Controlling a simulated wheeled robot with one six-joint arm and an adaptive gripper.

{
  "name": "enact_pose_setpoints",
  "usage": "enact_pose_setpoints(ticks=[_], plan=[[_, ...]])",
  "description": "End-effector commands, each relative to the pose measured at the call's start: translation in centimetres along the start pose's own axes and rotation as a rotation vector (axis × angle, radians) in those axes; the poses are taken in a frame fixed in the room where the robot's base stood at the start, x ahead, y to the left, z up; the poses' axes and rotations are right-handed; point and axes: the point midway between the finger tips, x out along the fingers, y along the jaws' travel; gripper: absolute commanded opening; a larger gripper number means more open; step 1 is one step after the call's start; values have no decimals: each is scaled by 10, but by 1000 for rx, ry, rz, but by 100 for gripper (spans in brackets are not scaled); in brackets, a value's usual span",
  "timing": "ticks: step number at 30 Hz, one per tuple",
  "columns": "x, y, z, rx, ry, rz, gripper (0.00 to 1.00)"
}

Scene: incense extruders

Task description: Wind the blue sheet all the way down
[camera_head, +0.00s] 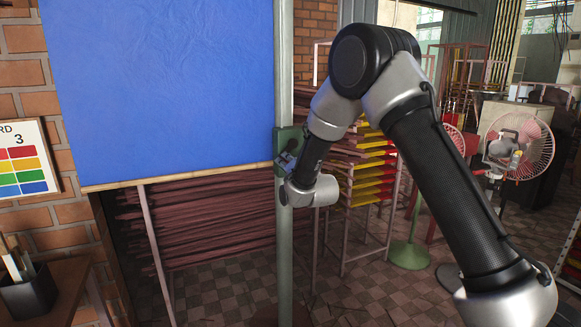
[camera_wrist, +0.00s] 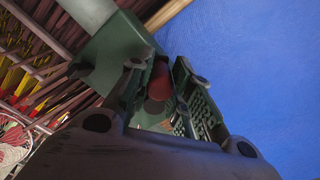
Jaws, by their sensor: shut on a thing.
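The blue sheet (camera_head: 160,85) hangs flat on the left in the head view, with a wooden bar (camera_head: 180,175) along its lower edge. Below the bar the rack of dark red sticks is uncovered. A green winch box (camera_head: 287,135) sits on the grey post right of the sheet. My gripper (camera_head: 288,160) is at this box. In the wrist view, my gripper (camera_wrist: 160,88) is shut on a reddish crank handle (camera_wrist: 159,78) beside the green box (camera_wrist: 115,50). The blue sheet also fills the right of the wrist view (camera_wrist: 250,70). The crank arm is mostly hidden.
The metal post (camera_head: 284,235) stands upright beside my gripper. Racks with red and yellow sticks (camera_head: 370,180) stand behind my arm. A pink fan (camera_head: 520,140) is at right. A card (camera_head: 22,160) hangs on the brick wall at left, above a small table with a dark holder (camera_head: 28,290).

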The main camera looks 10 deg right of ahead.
Motion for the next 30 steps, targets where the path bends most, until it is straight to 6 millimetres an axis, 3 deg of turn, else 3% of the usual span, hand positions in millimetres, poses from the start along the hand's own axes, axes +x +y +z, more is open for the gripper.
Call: enact_pose_setpoints(ticks=[13, 30], plan=[[0, -30, -1, 423, 0, 0, 0], [0, -63, -21, 964, 4, -1, 0]])
